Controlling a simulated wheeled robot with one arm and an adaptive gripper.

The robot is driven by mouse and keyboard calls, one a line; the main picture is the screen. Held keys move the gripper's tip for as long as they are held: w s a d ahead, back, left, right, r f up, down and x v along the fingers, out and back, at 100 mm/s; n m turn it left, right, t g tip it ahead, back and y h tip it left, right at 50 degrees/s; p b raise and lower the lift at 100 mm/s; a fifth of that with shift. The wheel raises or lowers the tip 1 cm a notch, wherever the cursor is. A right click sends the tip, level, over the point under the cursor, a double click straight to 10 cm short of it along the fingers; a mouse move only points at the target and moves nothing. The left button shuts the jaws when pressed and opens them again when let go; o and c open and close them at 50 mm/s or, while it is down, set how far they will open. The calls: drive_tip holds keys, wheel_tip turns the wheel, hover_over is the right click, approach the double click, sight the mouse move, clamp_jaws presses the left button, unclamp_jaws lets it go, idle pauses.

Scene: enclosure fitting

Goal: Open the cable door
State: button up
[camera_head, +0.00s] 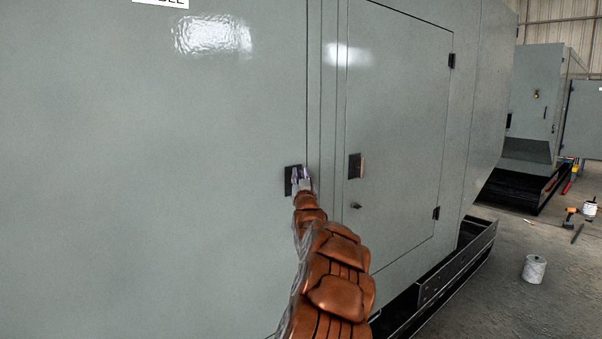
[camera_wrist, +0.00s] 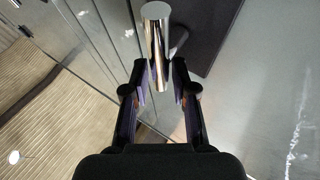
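The cable door (camera_head: 150,180) is the large grey panel at left in the head view, with a partly cut-off label ending in "BLE" at its top. It looks closed. Its dark latch plate (camera_head: 289,181) is near the right edge, partly hidden by my gripper (camera_head: 301,178). In the wrist view, a chrome handle (camera_wrist: 157,45) stands out by the dark plate (camera_wrist: 200,30). My gripper (camera_wrist: 160,80) has its two fingers apart, one on each side of the handle's lower end. A small gap seems to show on both sides.
A smaller grey door (camera_head: 400,130) with its own dark latch (camera_head: 355,166) and hinges is to the right. A black base rail (camera_head: 455,265) sticks out low. A white bucket (camera_head: 534,269) stands on the open floor. Another enclosure (camera_head: 535,100) is behind at right.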

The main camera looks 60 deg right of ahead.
drive_tip(key=shift+w+d+r, duration=0.1)
drive_tip(key=shift+w+d, duration=0.1)
clamp_jaws()
idle(0.6)
